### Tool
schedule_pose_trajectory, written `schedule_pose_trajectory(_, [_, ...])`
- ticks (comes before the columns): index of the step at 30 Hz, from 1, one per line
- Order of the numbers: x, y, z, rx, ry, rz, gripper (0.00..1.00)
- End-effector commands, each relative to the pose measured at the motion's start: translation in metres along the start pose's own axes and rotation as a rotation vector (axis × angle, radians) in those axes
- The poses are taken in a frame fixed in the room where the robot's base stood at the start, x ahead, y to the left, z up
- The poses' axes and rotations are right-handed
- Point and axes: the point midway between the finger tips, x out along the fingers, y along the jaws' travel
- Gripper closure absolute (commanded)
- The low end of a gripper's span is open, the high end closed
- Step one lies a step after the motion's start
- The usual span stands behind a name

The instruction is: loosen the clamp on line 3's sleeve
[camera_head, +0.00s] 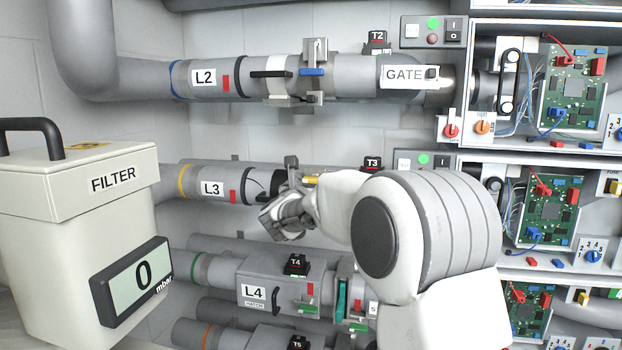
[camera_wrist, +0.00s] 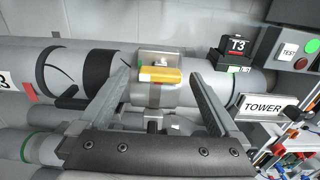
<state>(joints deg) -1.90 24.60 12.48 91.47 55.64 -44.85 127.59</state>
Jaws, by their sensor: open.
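Line 3's grey pipe, labelled L3 (camera_head: 212,188), has a yellow ring at its left end. Its clamp has a yellow lever (camera_wrist: 160,75), lying crosswise on a metal plate on the pipe in the wrist view. A bit of this yellow lever (camera_head: 310,180) shows in the head view behind my arm. Black bands (camera_wrist: 98,70) circle the pipe left of the clamp. My gripper (camera_wrist: 162,90) is open and empty, one finger on each side of the clamp. Whether a finger touches it I cannot tell. In the head view my gripper (camera_head: 287,205) is in front of line 3, and my arm hides the pipe's right part.
A T3 box (camera_wrist: 235,47) and a TOWER sign (camera_wrist: 262,107) are right of the clamp. Line 2 (camera_head: 205,78) runs above and line 4 (camera_head: 253,294) below. A filter box (camera_head: 80,225) reading 0 mbar stands at left. Circuit-board racks (camera_head: 570,90) fill the right.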

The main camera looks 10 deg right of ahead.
Motion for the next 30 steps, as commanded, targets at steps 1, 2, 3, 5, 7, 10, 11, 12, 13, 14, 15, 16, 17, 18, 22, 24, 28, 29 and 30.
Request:
schedule_pose_trajectory(1, [0.0043, -0.0002, -0.0001, 0.0, 0.002, 0.0, 0.03])
schedule_pose_trajectory(2, [0.0059, -0.0002, -0.0002, 0.0, 0.002, 0.0, 0.03])
schedule_pose_trajectory(3, [0.0076, -0.0002, -0.0001, 0.0, 0.001, 0.0, 0.03])
schedule_pose_trajectory(5, [0.0092, -0.0003, -0.0001, 0.0, 0.001, 0.0, 0.03])
schedule_pose_trajectory(7, [0.0099, -0.0004, -0.0004, 0.0, 0.001, 0.0, 0.03])
schedule_pose_trajectory(10, [0.0099, -0.0004, -0.0006, 0.0, 0.0, 0.0, 0.03])
schedule_pose_trajectory(11, [0.0098, -0.0004, -0.0006, 0.0, 0.0, 0.0, 0.03])
schedule_pose_trajectory(12, [0.0098, -0.0003, -0.0006, 0.0, 0.0, 0.0, 0.03])
schedule_pose_trajectory(13, [0.0097, -0.0003, -0.0006, 0.0, 0.0, 0.0, 0.03])
schedule_pose_trajectory(14, [0.0097, -0.0003, -0.0006, 0.0, 0.0, 0.0, 0.08])
schedule_pose_trajectory(15, [0.0097, -0.0003, -0.0006, 0.0, 0.0, 0.0, 0.15])
schedule_pose_trajectory(16, [0.0096, -0.0003, -0.0005, 0.0, 0.0, 0.0, 0.2])
schedule_pose_trajectory(17, [0.0096, -0.0003, -0.0006, 0.0, 0.0, 0.0, 0.26])
schedule_pose_trajectory(18, [0.0096, -0.0002, -0.0005, 0.0, 0.0, 0.0, 0.33])
schedule_pose_trajectory(22, [0.0095, -0.0002, -0.0005, 0.0, 0.0, 0.0, 0.56])
schedule_pose_trajectory(24, [0.0095, -0.0002, -0.0005, 0.0, 0.0, 0.0, 0.69])
schedule_pose_trajectory(28, [0.0094, -0.0002, -0.0005, 0.0, 0.0, 0.0, 0.88])
schedule_pose_trajectory(29, [0.0094, -0.0002, -0.0006, -0.001, 0.001, 0.0, 0.88])
schedule_pose_trajectory(30, [0.0094, -0.0002, -0.0006, -0.002, 0.0, 0.0, 0.88])
